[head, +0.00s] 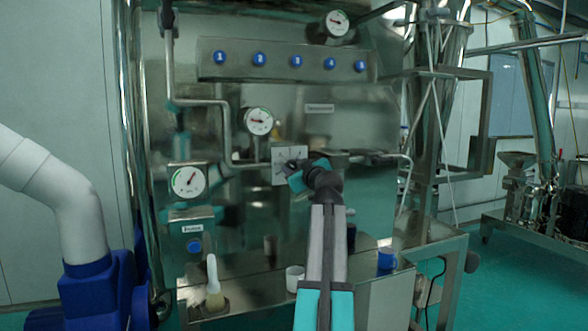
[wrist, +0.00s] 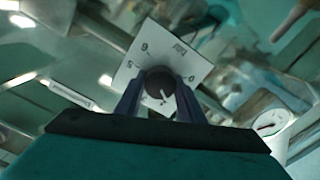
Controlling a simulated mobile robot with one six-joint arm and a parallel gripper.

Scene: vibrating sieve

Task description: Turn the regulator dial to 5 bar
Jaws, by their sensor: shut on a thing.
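The regulator dial is a dark round knob (wrist: 161,82) on a square pale plate (wrist: 179,48) with printed numbers. A 6, a 5 and a 0 are readable in the wrist view, where the plate appears tilted. A small white mark shows on the knob, on the side toward my gripper; the number it points at is hidden. My gripper (wrist: 158,100) is shut on the knob, one finger on each side. In the head view the plate (head: 279,154) is on the steel panel, and my gripper (head: 291,170) covers most of the knob.
Pressure gauges (head: 258,121) and (head: 187,181) sit left of the dial, with pipes nearby. Another gauge (head: 336,23) is above. A bar of numbered blue buttons (head: 259,59) spans the panel. A brush (head: 214,292), white cup (head: 294,278) and blue cup (head: 386,259) stand on the ledge below.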

